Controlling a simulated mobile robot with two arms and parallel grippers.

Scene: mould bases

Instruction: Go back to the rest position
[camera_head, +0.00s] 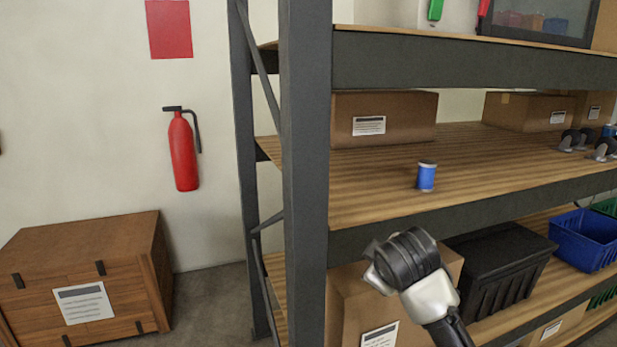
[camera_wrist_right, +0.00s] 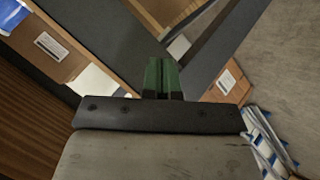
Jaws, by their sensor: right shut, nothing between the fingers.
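My right arm reaches up from the bottom edge of the head view, in front of the shelf rack (camera_head: 305,170). Its dark wrist is beside the lower boxes, and the fingers are not clearly seen there. In the right wrist view my right gripper (camera_wrist_right: 162,66) shows its green fingers together, with nothing between them. My left gripper is not in view.
A blue can (camera_head: 426,176) stands on the middle shelf board. A cardboard box (camera_head: 385,118) sits behind it. A black bin (camera_head: 500,262) and a blue bin (camera_head: 585,238) are on the lower shelf. A wooden crate (camera_head: 82,280) and fire extinguisher (camera_head: 183,152) are at left.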

